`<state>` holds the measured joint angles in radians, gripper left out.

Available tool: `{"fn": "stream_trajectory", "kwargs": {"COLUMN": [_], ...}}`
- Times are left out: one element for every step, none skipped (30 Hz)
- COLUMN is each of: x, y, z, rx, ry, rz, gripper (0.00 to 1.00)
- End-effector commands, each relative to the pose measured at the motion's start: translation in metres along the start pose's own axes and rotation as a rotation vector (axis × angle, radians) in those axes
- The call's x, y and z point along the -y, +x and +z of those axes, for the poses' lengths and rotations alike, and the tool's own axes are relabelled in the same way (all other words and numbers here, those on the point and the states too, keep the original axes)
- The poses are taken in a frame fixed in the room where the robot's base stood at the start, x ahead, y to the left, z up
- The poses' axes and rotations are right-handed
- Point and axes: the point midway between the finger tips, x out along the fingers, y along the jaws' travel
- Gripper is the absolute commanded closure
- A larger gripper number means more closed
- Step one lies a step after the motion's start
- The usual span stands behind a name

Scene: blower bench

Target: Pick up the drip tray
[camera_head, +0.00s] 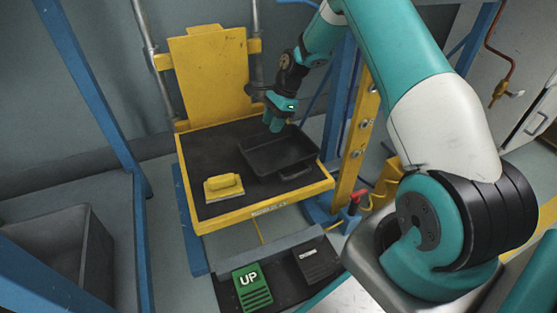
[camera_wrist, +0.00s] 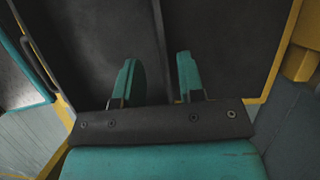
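The drip tray (camera_head: 288,162) is a shallow black rectangular tray with raised walls. It lies on the right part of the black-topped yellow platform (camera_head: 265,205) in the head view. My gripper (camera_head: 273,128) points down over the tray's far side. In the wrist view my gripper (camera_wrist: 158,75) has its two teal fingers apart, with nothing seen held between them. A thin dark edge, likely the tray's rim (camera_wrist: 160,35), runs between the fingers. I cannot tell whether the fingers touch it.
A yellow block-like object (camera_head: 224,188) sits left of the tray on the platform. A yellow back plate (camera_head: 212,75) rises behind. Blue posts (camera_head: 138,240) flank the platform. A green "UP" pedal (camera_head: 252,288) is below, and a grey bin (camera_head: 65,250) stands left.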

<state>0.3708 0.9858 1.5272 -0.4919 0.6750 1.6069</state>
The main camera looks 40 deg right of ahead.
Motion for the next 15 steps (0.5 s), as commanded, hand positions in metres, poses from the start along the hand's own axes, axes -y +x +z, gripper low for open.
{"fn": "stream_trajectory", "kwargs": {"x": [0.0,0.0,0.0,0.001,0.001,0.001,0.001,0.001,0.001,0.001,0.001,0.001,0.001,0.001,0.001], "y": [0.011,0.015,0.02,0.024,0.028,0.033,0.039,0.043,0.046,0.047,0.048,0.048,0.047,0.046,0.046], "z": [-0.001,0.0,0.0,0.001,0.001,0.002,0.002,0.002,0.003,0.003,0.003,0.004,0.004,0.004,0.004], "rx": [0.0,0.0,0.0,0.0,0.0,0.0,0.0,0.0,0.0,0.0,0.0,0.0,0.0,0.0,0.0], "ry": [-0.002,-0.002,-0.002,-0.003,-0.003,-0.002,-0.001,-0.001,-0.001,-0.001,-0.001,-0.001,-0.001,-0.001,-0.001], "rz": [0.001,0.001,0.001,0.001,0.001,0.001,0.001,0.001,0.0,0.0,-0.001,-0.001,-0.001,-0.001,-0.001], "gripper": [0.64,0.64,0.64,0.64,0.64,0.64,0.64,0.64,0.64,0.64,0.64,0.64,0.64,0.64,0.64]}}
